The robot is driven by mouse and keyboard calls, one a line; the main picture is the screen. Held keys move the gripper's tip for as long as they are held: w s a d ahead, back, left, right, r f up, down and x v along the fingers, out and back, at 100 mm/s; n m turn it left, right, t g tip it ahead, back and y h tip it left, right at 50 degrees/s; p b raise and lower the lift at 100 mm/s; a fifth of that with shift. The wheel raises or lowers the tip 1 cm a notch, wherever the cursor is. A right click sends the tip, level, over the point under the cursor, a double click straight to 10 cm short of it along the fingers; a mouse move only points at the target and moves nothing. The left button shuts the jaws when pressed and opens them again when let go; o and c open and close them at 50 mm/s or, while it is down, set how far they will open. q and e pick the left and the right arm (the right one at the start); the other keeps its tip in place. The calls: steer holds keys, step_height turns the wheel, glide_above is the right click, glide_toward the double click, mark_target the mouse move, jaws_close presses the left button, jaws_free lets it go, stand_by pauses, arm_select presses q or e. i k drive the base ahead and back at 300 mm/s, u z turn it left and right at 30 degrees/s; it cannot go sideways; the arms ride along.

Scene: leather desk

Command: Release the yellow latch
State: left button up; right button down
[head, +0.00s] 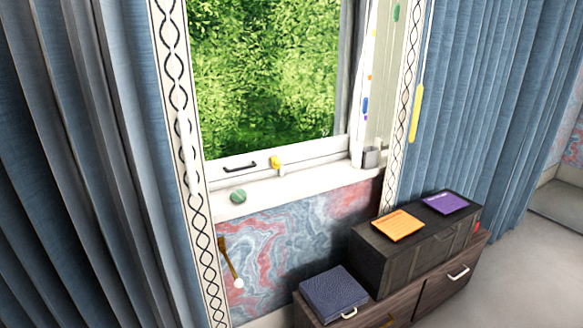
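The yellow latch (276,162) is a small knob on the bottom rail of the white window sash, near the middle of the frame in the head view. It sits to the right of a dark pull handle (240,166) on the same rail. I cannot tell from this distance whether the latch is fastened. Neither of my grippers shows in the head view.
A round green object (238,196) and a grey cup (371,157) stand on the white sill (300,186). Below right, a wooden cabinet (440,285) bears a dark chest (410,255) and a blue box (333,293). Blue curtains (480,90) flank the window.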

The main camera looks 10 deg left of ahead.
mark_target(276, 163)
steer(key=z, duration=0.7)
steer(key=i, duration=0.95)
steer(key=z, duration=0.4)
